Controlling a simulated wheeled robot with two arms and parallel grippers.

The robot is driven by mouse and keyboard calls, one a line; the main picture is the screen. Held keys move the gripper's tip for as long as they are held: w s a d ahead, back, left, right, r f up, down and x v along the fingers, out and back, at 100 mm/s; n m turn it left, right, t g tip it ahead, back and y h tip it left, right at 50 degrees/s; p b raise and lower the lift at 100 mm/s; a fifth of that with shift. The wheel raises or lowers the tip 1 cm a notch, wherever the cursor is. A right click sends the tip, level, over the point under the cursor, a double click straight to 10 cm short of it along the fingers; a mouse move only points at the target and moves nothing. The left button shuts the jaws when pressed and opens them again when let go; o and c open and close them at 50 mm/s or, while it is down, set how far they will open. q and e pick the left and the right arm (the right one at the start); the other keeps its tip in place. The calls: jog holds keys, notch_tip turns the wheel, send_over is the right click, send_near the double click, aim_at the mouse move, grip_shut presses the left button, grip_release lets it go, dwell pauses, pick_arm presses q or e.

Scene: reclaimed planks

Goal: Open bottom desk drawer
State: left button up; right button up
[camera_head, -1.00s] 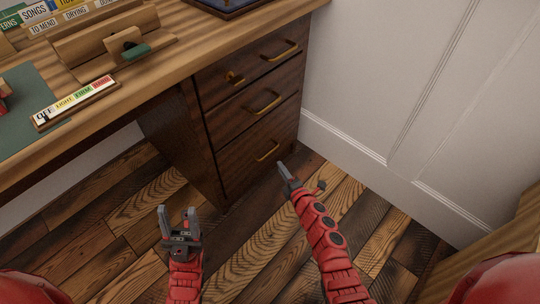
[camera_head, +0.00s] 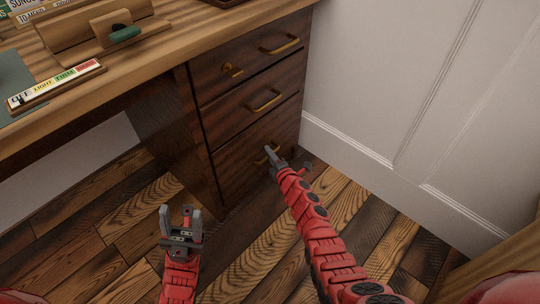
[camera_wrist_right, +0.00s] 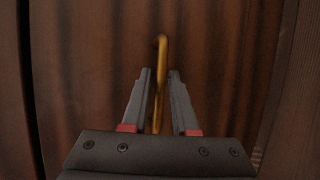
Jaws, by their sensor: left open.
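The desk's bottom drawer (camera_head: 240,165) is a dark wood front, shut flush with the drawers above it. Its brass handle (camera_head: 261,158) is partly hidden behind my right gripper (camera_head: 271,153) in the head view. In the right wrist view, the handle (camera_wrist_right: 160,75) stands between the two fingers of my right gripper (camera_wrist_right: 160,98). Those fingers are apart, with a gap on each side of the handle. My left gripper (camera_head: 181,217) is open and empty above the floor, left of the drawers.
The middle drawer (camera_head: 245,112) and top drawer (camera_head: 235,72) are shut. A white panelled wall (camera_head: 370,90) stands close on the right. The desktop (camera_head: 150,65) holds a slider label strip (camera_head: 55,84). The plank floor (camera_head: 240,250) before the drawers is clear.

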grip_shut()
dwell(1.3)
